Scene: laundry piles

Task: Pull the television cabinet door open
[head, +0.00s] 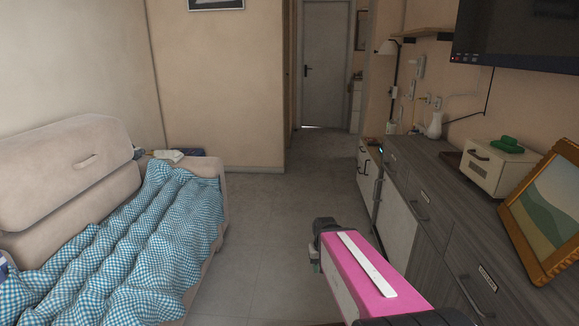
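The television cabinet (480,232) is a long low grey-wood unit along the right wall, below the wall-mounted television (525,38). Its front has grey drawers with dark handles and pale panels farther along. A pale door panel (397,222) in its front looks closed, with a dark vertical handle (377,190) near its far edge. My pink-cased arm reaches forward from the bottom. My gripper (315,258) is at its far end, left of the cabinet front and apart from it. My arm mostly hides the gripper, so its fingers cannot be made out.
A beige sofa (75,165) with a blue checked blanket (150,240) stands on the left. Bare floor (270,215) runs between sofa and cabinet toward a closed grey door (325,70). A picture frame (545,215), a cream box (492,170) and a white vase (435,127) stand on the cabinet.

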